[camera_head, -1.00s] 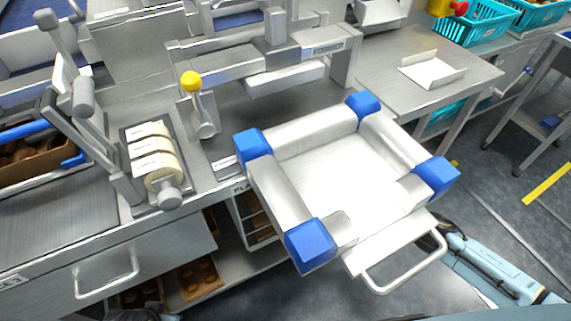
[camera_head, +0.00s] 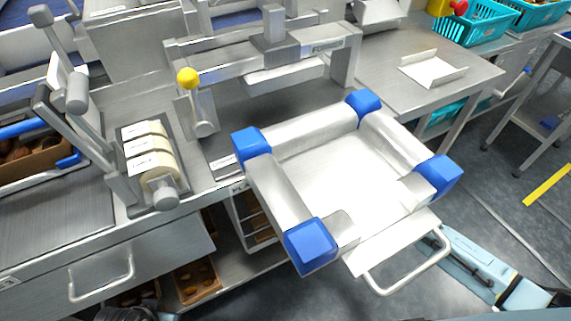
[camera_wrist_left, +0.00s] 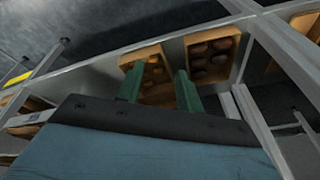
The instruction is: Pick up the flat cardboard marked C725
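No marking C725 is legible in either view, and I cannot pick out that flat cardboard. A rack under the bench edge (camera_head: 236,205), with a partly hidden label starting "FL", holds brown pieces (camera_head: 258,222); they may be cardboard flats. My left gripper (camera_wrist_left: 160,72) shows two green fingers standing apart with nothing held between them. Beyond them are brown trays of dates on a low shelf. In the head view only a dark part of my left arm shows at the bottom left. My right arm comes in at the lower right; its fingers are not distinguishable behind the handle.
A metal frame with blue corners (camera_head: 310,244) and a pull handle (camera_head: 408,277) juts out in front of the bench. A date tray (camera_head: 197,281) sits on the lower shelf. A drawer handle (camera_head: 101,280) is at lower left. Floor is open at right.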

